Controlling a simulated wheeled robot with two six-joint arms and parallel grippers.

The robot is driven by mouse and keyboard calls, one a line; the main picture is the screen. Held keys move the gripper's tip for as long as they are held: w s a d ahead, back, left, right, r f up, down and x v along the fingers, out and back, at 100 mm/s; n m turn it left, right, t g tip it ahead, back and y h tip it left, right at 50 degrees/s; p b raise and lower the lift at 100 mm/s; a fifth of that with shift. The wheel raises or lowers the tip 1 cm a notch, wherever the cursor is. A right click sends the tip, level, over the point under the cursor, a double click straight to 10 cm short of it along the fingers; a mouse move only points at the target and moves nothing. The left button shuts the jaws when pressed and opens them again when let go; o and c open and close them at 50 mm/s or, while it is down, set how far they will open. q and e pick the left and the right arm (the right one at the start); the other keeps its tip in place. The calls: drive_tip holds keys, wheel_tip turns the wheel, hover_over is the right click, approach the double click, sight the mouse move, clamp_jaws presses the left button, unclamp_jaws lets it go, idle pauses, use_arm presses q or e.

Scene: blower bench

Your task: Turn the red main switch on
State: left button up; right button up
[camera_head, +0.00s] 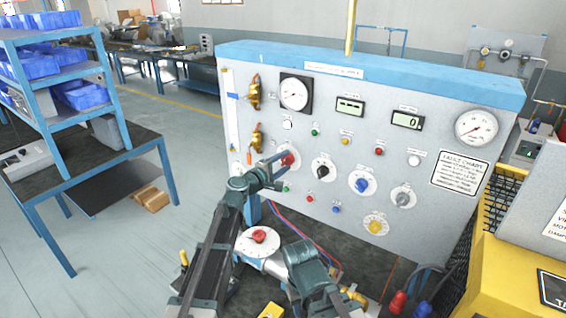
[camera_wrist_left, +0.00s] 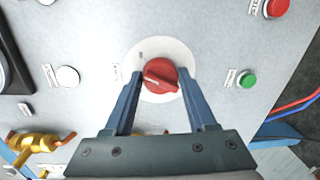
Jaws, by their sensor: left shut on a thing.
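The red main switch (camera_head: 289,159) is a round red knob on a white disc, on the left part of the grey panel (camera_head: 330,135). In the left wrist view the red knob (camera_wrist_left: 161,76) fills the space between the fingers, its grip bar lying nearly level with a pale mark at the left end. My left gripper (camera_head: 276,165) reaches the panel face here. In the wrist view its two blue fingers (camera_wrist_left: 160,83) lie on either side of the knob, shut on it. The arm and fingers partly cover the switch's left side in the head view. My right gripper's fingers do not show.
Black (camera_head: 323,169), blue (camera_head: 362,182), grey (camera_head: 403,196) and yellow (camera_head: 375,224) knobs follow to the right. A green button (camera_wrist_left: 247,79) sits near the switch. A white disc with a red knob (camera_head: 258,237) lies below, close to my arms. A yellow machine (camera_head: 510,255) stands at right.

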use_arm(q)
drive_tip(key=shift+s+f+m, duration=0.1)
drive_tip(key=shift+s+m, duration=0.05)
drive_tip(key=shift+m, duration=1.85)
drive_tip(key=o, duration=1.4)
drive_tip(key=p+v, duration=0.1)
drive_tip(key=v, duration=1.2)
drive_tip(key=shift+s, duration=0.4)
